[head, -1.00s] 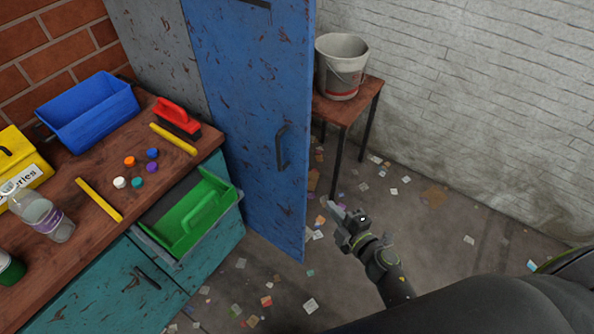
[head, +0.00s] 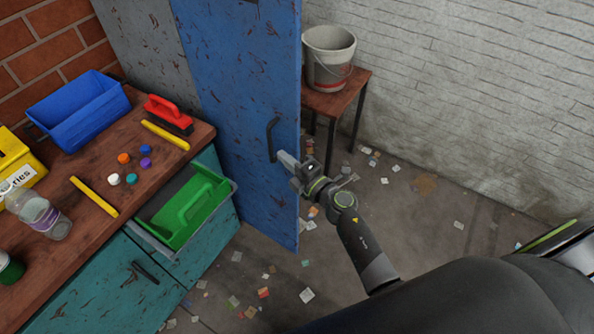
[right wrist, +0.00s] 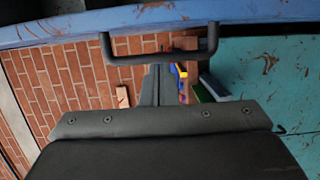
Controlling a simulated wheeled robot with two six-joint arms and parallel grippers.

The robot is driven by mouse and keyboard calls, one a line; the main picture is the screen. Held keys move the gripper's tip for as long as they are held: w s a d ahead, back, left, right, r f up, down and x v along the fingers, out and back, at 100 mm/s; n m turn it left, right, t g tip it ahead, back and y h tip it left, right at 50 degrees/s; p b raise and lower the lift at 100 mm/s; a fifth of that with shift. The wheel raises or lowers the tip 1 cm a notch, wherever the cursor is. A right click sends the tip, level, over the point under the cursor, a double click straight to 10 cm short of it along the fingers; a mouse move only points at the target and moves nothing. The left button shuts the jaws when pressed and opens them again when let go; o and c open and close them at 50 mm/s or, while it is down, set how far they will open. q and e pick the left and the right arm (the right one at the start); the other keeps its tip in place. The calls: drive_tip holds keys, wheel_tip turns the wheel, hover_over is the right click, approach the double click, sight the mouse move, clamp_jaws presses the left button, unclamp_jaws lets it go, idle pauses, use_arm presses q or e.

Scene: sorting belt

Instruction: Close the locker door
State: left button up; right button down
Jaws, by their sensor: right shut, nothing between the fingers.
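The blue locker door (head: 235,90) stands upright beside a grey panel, with worn paint; its lower edge hangs above the floor. Its dark bar handle (head: 272,140) is near the door's right edge. The handle also shows in the right wrist view (right wrist: 160,57), in front of the blue door (right wrist: 70,24). My right gripper (head: 284,158) is shut and empty, its tips close by the lower right of the handle. I cannot tell whether they touch the door. In the right wrist view its fingers (right wrist: 156,85) point toward the handle. My left gripper is not in view.
A workbench (head: 100,165) at left holds a blue bin (head: 80,110), a red brush (head: 168,112), bottle caps and a bottle (head: 40,212). A green tray (head: 188,210) sits in an open drawer. A bucket (head: 328,58) stands on a stool (head: 340,98) behind the door. Litter dots the floor.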

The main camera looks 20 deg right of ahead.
sight(296, 153)
drive_tip(key=shift+w+d, duration=0.45)
drive_tip(key=shift+d, duration=0.3)
drive_tip(key=shift+w+d, duration=0.4)
drive_tip(key=shift+d, duration=0.35)
drive_tip(key=shift+f, duration=0.1)
